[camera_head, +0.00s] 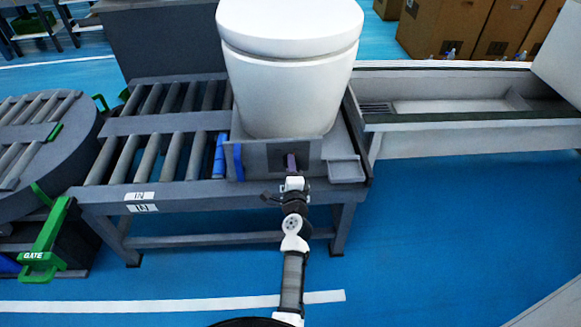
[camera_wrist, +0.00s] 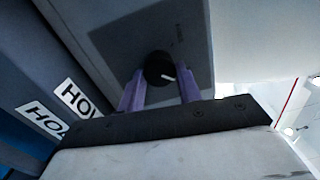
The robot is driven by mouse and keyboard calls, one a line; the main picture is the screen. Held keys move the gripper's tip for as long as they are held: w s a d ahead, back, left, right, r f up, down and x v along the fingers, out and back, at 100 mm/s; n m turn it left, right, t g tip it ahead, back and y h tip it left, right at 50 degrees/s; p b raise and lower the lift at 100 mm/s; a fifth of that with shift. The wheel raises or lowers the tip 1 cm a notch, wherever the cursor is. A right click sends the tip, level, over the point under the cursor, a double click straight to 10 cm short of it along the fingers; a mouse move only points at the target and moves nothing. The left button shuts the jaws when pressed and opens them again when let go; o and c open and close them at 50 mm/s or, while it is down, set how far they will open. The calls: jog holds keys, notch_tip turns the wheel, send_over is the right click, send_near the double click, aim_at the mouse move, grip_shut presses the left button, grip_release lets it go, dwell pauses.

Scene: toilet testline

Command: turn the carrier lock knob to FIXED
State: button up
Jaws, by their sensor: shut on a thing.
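The carrier lock knob (camera_wrist: 158,66) is a small dark round knob on a grey plate. A white pointer line on it points to the lower right in the wrist view. Small dark lettering beside it is too faint to read. My gripper (camera_wrist: 160,80) has its two purple fingers on either side of the knob, shut on it. In the head view my gripper (camera_head: 291,161) is at the front face of the grey carrier (camera_head: 256,161), and the knob is hidden behind the fingers. A white toilet (camera_head: 285,90) stands upright on the carrier.
The carrier sits on a roller conveyor (camera_head: 150,155) with "IN" labels on its front. A green gate lever (camera_head: 46,245) and round roller table (camera_head: 40,140) are at left. A grey trough (camera_head: 460,125) is at right. The blue floor in front is clear.

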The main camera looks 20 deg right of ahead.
jog(key=shift+r, duration=0.15)
jog(key=o, duration=1)
jog(key=shift+d, duration=0.1)
jog(key=shift+s+f, duration=0.15)
jog(key=shift+f, duration=0.05)
